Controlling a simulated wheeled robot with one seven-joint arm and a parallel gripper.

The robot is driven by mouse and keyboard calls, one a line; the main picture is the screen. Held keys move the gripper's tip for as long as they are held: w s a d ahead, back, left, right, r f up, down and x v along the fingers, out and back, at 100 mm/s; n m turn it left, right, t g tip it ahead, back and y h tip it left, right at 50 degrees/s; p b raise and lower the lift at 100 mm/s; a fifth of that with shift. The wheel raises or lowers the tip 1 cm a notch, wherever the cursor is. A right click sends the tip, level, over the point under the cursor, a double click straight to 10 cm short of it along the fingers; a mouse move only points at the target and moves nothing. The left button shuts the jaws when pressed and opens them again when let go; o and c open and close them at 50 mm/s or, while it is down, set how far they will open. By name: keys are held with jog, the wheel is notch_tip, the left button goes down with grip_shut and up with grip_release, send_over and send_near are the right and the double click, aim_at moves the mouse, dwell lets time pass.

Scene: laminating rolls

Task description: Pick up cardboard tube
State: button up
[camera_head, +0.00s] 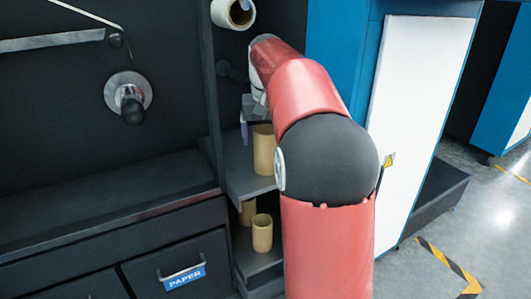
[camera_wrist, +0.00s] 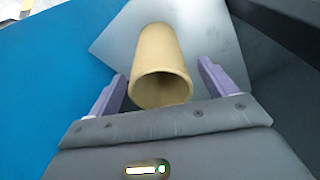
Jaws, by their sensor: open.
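A tan cardboard tube (camera_head: 264,150) stands upright on a grey shelf (camera_head: 243,178) in the head view, just left of my arm. In the wrist view the tube (camera_wrist: 158,62) lies between and beyond the two purple fingers, its open end facing the camera. My gripper (camera_wrist: 160,85) is open, with one finger on each side of the tube and a gap showing at both sides. In the head view only a small part of my gripper (camera_head: 243,130) shows beside the tube. Two more tan tubes stand on the lower shelf, one in front (camera_head: 262,233) and one behind it (camera_head: 247,212).
A blue panel (camera_head: 335,40) and a white panel (camera_head: 415,110) stand to the right. A black drawer with a PAPER label (camera_head: 184,276) is at the lower left. The floor at the right is clear.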

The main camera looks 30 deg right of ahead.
jog(key=f, duration=0.3)
jog(key=shift+w+d+f+b, duration=0.15)
jog(key=shift+w+f+b, duration=0.05)
jog(key=shift+f+b, duration=0.15)
jog(key=c, duration=1.1)
jog(key=shift+r, duration=0.15)
notch_tip(320, 180, up, 20)
jog(key=p, duration=0.7)
jog(key=shift+p, duration=0.35)
